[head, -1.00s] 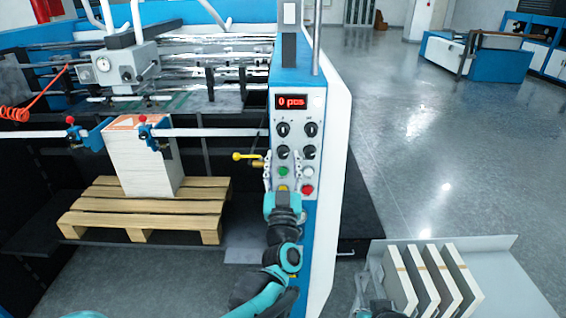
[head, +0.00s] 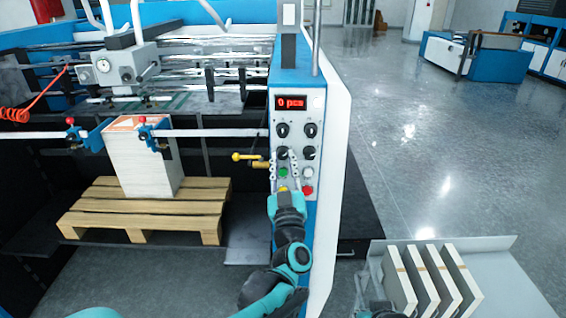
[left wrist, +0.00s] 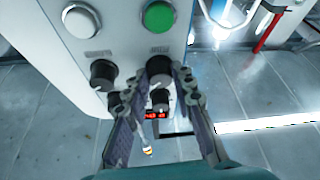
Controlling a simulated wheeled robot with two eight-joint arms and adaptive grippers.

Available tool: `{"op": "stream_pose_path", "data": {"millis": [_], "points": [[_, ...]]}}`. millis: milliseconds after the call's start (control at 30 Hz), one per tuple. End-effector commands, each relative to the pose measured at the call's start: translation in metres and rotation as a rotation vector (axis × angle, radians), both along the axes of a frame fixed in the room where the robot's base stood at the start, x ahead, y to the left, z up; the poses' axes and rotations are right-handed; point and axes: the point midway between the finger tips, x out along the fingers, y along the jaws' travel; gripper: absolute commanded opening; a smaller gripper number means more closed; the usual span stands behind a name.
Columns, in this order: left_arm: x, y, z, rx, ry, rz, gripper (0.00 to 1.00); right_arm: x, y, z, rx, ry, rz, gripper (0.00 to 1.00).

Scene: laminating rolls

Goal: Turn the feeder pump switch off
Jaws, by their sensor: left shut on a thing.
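The control panel on the blue and white machine has black rotary switches in two rows; their labels are too small to read. My left gripper (head: 284,166) is at the panel, its fingers shut on the lower-left black knob (head: 283,152), just above the green button (head: 283,172). In the left wrist view, where the panel appears upside down, the fingers (left wrist: 154,82) close around that knob (left wrist: 160,68). Its pointer direction is hidden. My right gripper (head: 366,288) is partly in view at the bottom, beside the boards; its opening is unclear.
A red display (head: 291,102) reads "0 pcs". A red button (head: 308,190) and a yellow lever (head: 249,157) are close to the left gripper. A wooden pallet (head: 120,222) bears a paper stack (head: 145,165). Several boards (head: 430,280) stand at lower right. Open floor lies right.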

Motion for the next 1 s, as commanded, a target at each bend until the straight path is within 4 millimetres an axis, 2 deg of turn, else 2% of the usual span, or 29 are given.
{"op": "stream_pose_path", "data": {"millis": [600,1000], "points": [[0.000,-0.006,0.005,-0.566,0.001,-0.001,0.00,0.000,0.000,0.019,0.000,0.000,0.000,0.00],[0.000,-0.007,0.006,-0.805,0.001,0.000,0.00,0.000,0.000,0.030,0.000,0.000,0.000,0.00]]}}
